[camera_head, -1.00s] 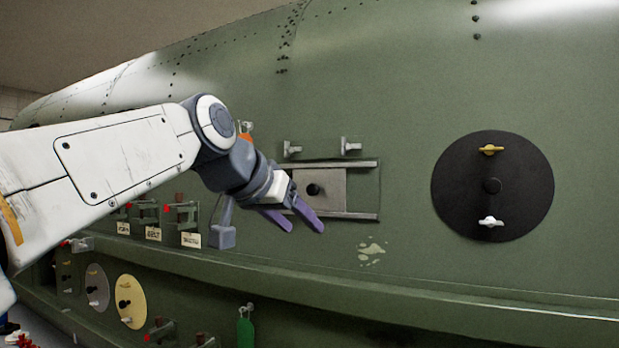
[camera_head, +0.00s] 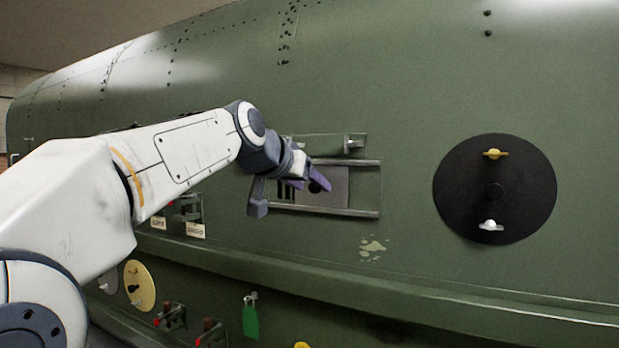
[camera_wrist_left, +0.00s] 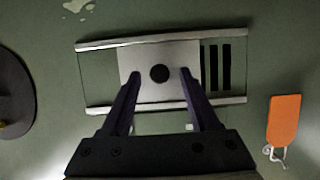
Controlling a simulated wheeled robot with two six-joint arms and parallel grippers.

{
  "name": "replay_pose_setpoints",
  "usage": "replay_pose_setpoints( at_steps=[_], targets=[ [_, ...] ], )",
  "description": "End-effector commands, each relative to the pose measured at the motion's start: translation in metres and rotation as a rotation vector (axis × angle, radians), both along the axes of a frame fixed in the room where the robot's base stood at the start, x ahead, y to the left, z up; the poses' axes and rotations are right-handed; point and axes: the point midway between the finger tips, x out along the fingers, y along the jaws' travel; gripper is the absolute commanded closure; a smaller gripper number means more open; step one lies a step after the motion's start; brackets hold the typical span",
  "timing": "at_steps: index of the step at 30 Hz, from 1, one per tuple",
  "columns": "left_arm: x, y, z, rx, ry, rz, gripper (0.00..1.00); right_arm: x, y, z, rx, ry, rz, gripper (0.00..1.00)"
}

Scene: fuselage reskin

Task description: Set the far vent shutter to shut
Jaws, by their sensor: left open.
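The vent shutter is a pale grey sliding plate (camera_head: 334,188) between two horizontal rails on the green fuselage. In the left wrist view the plate (camera_wrist_left: 145,94) has a round black knob (camera_wrist_left: 159,73), with the open slots (camera_wrist_left: 216,66) on the right. My left gripper (camera_head: 314,184) is in front of the plate. In the wrist view my left gripper (camera_wrist_left: 159,78) is open, its fingers on either side of the knob; contact cannot be told. My right gripper is not in view.
A black disc (camera_head: 465,190) with yellow and white latches is right of the vent. An orange tag (camera_wrist_left: 284,119) hangs beside the vent in the wrist view. A ledge (camera_head: 400,277) runs below, with a green tag (camera_head: 250,321) under it.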

Motion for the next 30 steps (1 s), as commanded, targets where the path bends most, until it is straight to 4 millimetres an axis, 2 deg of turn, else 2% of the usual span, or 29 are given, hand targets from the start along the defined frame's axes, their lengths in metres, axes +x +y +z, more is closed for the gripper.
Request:
replay_pose_setpoints(
  at_steps=[9, 14, 30],
  targets=[
    [0.0026, -0.0016, -0.0019, 0.0, 0.0, -0.001, 0.39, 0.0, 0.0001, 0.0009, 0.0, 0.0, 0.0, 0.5],
    [0.0024, -0.0014, -0.0017, 0.0, 0.0, -0.001, 1.0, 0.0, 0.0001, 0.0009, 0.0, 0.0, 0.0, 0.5],
    [0.0021, -0.0013, -0.001, 0.0, -0.001, 0.0, 1.0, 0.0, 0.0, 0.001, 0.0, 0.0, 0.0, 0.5]
  ],
)
